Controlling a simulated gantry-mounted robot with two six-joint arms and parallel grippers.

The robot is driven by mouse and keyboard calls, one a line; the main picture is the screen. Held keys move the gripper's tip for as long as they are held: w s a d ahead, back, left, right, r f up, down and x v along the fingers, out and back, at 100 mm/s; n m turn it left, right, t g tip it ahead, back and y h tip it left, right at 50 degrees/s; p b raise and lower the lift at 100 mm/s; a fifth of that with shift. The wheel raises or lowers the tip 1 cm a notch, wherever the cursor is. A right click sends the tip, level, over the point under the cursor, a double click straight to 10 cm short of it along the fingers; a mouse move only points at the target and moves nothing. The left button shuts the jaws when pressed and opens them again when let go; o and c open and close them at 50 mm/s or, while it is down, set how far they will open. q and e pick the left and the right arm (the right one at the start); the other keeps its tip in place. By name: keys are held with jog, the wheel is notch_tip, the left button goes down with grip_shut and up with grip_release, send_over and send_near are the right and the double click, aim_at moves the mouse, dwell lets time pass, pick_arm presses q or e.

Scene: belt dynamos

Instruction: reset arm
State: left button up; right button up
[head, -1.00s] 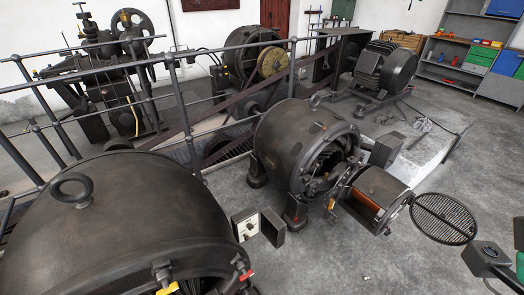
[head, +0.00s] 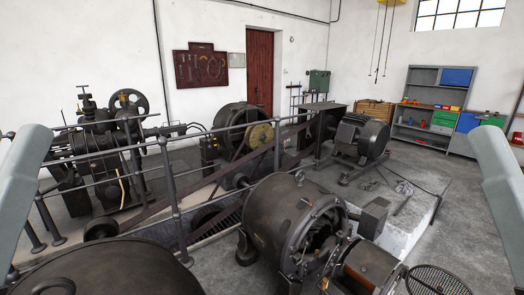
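Part of my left arm (head: 24,172) shows as a pale grey link at the left edge of the head view. A matching pale grey link of my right arm (head: 497,185) shows at the right edge. Both links rise upright at the sides of the picture, apart from the machines as far as I can see. Neither gripper is in the picture, so their fingers are hidden from me. I see nothing held.
A large dark dynamo (head: 110,268) fills the lower left, and another dynamo (head: 285,222) stands at the lower centre. A metal railing (head: 170,190) runs along the left machines. Shelves (head: 425,105) stand at the back right. Open grey floor (head: 440,235) lies at the right.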

pick_arm(q)
notch_tip(320, 180, up, 38)
jog(key=p, duration=3.4)
jog(key=shift+f, duration=0.2)
notch_tip(320, 180, down, 61)
jog(key=b, duration=6)
jog(key=shift+r, duration=0.15)
